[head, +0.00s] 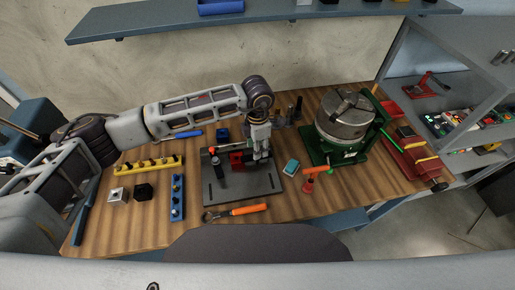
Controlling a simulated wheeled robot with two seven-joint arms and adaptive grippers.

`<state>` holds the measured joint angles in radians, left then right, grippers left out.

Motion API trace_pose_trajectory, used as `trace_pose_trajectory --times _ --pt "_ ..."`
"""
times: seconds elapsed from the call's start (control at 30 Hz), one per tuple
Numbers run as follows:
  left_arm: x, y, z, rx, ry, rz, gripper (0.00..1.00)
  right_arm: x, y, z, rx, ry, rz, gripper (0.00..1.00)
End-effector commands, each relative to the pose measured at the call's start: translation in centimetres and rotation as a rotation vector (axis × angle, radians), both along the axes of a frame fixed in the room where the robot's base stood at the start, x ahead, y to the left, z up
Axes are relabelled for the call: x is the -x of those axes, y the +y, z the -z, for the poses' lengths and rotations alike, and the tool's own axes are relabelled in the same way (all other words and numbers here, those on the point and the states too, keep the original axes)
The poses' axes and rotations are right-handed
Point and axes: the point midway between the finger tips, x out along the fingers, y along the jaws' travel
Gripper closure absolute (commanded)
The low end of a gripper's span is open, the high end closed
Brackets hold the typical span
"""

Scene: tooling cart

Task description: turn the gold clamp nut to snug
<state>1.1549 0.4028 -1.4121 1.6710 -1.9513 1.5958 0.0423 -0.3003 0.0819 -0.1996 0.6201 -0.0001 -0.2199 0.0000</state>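My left gripper (260,150) points down over the right part of a dark grey fixture plate (240,190) on the wooden bench. The plate carries a red block (238,160), a black upright part (219,166) and a small red-tipped lever (213,150). I cannot make out the gold clamp nut; the gripper may hide it. The gripper's fingers are close to the fixture, but they are too small to show whether they are open or shut or touch anything. My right gripper is not in view.
A chuck on a green stand (345,122) is right of the plate. An orange-handled wrench (236,211) lies at its front edge. A yellow rail (150,165) and blue rail (177,198) lie left.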

Motion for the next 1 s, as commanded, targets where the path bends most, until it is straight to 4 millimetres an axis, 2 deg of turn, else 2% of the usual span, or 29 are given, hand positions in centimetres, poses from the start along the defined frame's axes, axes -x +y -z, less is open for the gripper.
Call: trace_pose_trajectory --times 0.3,0.63,0.93,1.0 --pt "0.0 0.0 2.3 -0.001 0.001 0.001 0.58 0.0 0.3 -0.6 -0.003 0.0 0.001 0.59" --pt "0.0 0.0 2.5 0.0 0.0 0.001 0.58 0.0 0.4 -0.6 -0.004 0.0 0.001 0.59" --pt "0.0 0.0 2.5 0.0 0.0 0.001 0.96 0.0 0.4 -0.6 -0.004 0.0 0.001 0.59" --pt "0.0 0.0 2.5 0.0 0.0 0.001 1.0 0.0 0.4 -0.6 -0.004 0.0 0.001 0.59"
